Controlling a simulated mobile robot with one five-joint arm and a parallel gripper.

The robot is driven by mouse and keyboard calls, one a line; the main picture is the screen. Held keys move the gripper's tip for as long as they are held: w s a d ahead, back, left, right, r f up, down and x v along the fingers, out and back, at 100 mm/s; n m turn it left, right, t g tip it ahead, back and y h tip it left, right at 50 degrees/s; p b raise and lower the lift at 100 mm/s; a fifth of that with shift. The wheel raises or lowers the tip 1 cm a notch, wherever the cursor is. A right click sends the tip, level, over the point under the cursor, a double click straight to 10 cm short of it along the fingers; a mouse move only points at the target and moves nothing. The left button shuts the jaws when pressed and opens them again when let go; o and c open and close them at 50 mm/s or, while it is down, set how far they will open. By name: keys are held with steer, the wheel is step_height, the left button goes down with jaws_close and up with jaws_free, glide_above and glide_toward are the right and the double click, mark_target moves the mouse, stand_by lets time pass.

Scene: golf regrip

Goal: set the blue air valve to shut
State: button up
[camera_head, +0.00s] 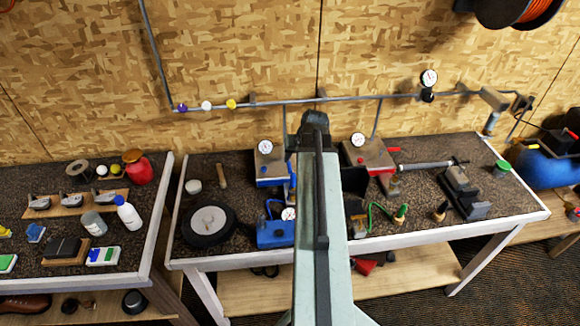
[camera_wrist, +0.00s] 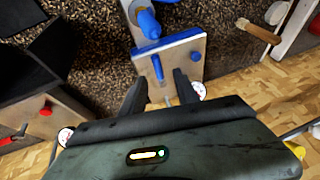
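A grey box with blue trim (camera_head: 267,160) stands at the back of the middle bench, left of my arm. It also shows in the wrist view (camera_wrist: 178,68), with a short blue lever (camera_wrist: 157,67) and a round blue knob (camera_wrist: 195,57) on it. The lever, apparently the blue air valve, lies roughly along the box's front-to-back line. My gripper (camera_wrist: 161,80) is open, its two dark fingers apart over the box. The lever shows between the fingertips; I cannot tell whether they touch it.
A blue cylindrical part (camera_wrist: 146,22) is close in front of the box. A similar red-trimmed box (camera_head: 370,157) with a red lever (camera_head: 394,150) stands right of my arm. A pipe (camera_head: 300,101) with small coloured knobs runs along the wall behind. A black wheel (camera_head: 190,236) lies at the bench's left.

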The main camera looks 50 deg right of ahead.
mark_target(289, 168)
steer(key=b+x, duration=0.6)
steer(key=x, duration=0.1)
steer(key=shift+d+f, duration=0.2)
steer(key=shift+d, duration=0.05)
steer(key=shift+r, duration=0.1)
jaws_close()
stand_by(0.8)
steer(key=shift+a, duration=0.45)
steer(key=shift+d, duration=0.25)
